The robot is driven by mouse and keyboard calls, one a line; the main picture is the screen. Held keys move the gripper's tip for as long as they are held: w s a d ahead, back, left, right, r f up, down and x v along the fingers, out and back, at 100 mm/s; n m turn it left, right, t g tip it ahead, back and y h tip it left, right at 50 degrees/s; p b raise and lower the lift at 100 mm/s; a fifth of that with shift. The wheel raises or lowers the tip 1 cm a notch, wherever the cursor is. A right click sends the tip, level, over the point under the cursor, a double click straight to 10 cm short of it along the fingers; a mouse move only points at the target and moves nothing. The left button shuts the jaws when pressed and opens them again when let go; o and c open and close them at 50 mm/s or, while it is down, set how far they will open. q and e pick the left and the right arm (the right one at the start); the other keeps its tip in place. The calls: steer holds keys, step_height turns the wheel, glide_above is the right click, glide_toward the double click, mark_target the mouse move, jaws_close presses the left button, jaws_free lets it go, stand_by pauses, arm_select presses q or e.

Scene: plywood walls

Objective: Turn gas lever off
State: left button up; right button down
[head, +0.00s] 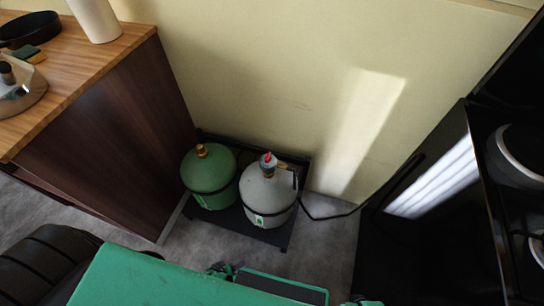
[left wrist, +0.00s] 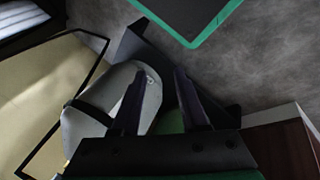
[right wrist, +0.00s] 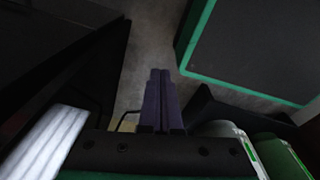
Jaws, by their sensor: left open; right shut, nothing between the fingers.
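A grey-white gas bottle (head: 267,190) stands upright beside a green gas bottle (head: 209,176) on a low black stand (head: 283,243). A small red lever (head: 268,157) sits on top of the white bottle's valve. In the left wrist view my left gripper (left wrist: 161,88) is open, with the white bottle (left wrist: 92,122) behind and left of its fingers; the lever cannot be made out there. In the right wrist view my right gripper (right wrist: 160,72) is shut and empty, with the white bottle (right wrist: 228,132) and green bottle (right wrist: 280,157) at lower right.
A wooden-topped cabinet (head: 105,133) stands left of the bottles, with a pan (head: 32,30) on it. A black hose (head: 335,215) runs right from the white bottle toward the black stove (head: 510,190). A pale wall (head: 270,80) is close behind the stand.

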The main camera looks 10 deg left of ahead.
arm_select(q)
steer(key=w+d+r+n+t+b, duration=0.1)
steer(key=w+d+n+t+b, duration=0.2)
steer(key=w+d+n+b, duration=0.25)
steer(key=n+t+y+b, duration=0.1)
steer(key=n+t+b, duration=0.95)
steer(key=n, duration=1.15)
glide_toward(266, 162)
arm_select(e)
steer(key=w+a+f, duration=0.2)
steer(key=w+a, duration=0.1)
steer(key=w, duration=0.7)
arm_select(q)
steer(key=w+p, duration=0.1)
steer(key=w, duration=0.2)
steer(key=w+p, duration=0.2)
steer(key=w, duration=0.2)
steer(key=w+d+p, duration=0.1)
steer(key=w, duration=0.2)
steer(key=shift+w+r, duration=0.15)
steer(key=shift+w, duration=0.15)
jaws_close()
arm_select(e)
steer(key=s+d+f, duration=0.2)
steer(key=s+f, duration=0.4)
steer(key=f, duration=0.1)
steer(key=shift+s+d+f, duration=0.3)
